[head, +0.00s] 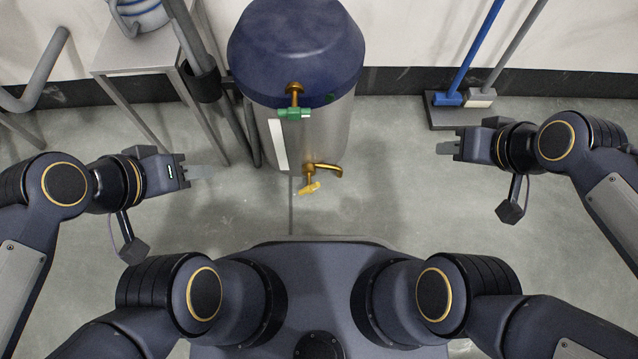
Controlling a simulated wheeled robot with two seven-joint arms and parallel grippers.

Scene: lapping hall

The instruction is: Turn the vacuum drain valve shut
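A tank with a dark blue lid (290,45) and a grey metal body (325,135) stands on the floor ahead of me. Low on its front is a brass tap (322,168) with a spout to the right and a yellow handle (309,188), which lies slightly slanted. Higher up is a brass fitting (294,90) with a green handle (294,113), lying crosswise. My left gripper (203,172) is left of the yellow handle, apart from it. My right gripper (445,147) is to the right of the tank, touching nothing. Their finger gaps cannot be made out.
A metal table (130,55) with a striped round container (142,14) stands back left. Dark pipes (215,100) run beside the tank's left side. A blue-handled broom (470,55) and a grey one stand on a dark base (455,115) back right. The floor before the tank is clear.

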